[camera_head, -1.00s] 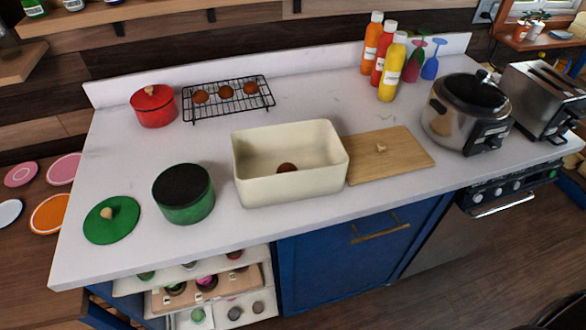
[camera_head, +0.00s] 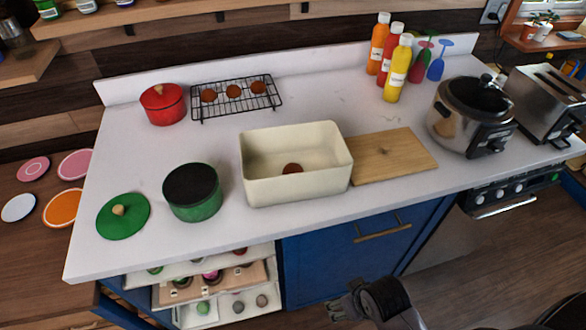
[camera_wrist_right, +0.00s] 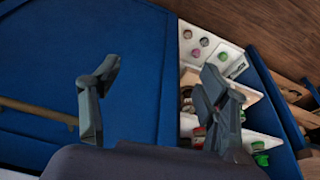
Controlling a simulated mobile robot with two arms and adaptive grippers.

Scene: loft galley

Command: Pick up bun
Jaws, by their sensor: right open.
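Several round brown buns are in the head view. A row of them sits on the black wire rack (camera_head: 237,104) at the back left, one being the middle bun (camera_head: 233,90). Another round brown piece, possibly a bun (camera_head: 292,169), lies inside the cream box (camera_head: 298,187) at the counter's middle. My right gripper (camera_head: 345,302) is low in front of the blue cabinet, below the counter edge and apart from all buns. In the right wrist view my right gripper (camera_wrist_right: 155,88) has its fingers wide apart with nothing between them. My left gripper is not in view.
A green pot (camera_head: 192,193), green lid (camera_head: 123,216) and red pot (camera_head: 163,104) stand on the left. A wooden board (camera_head: 392,157), bottles (camera_head: 398,75) and a cooker (camera_head: 467,117) are on the right. Open drawers (camera_head: 215,282) stick out below the counter.

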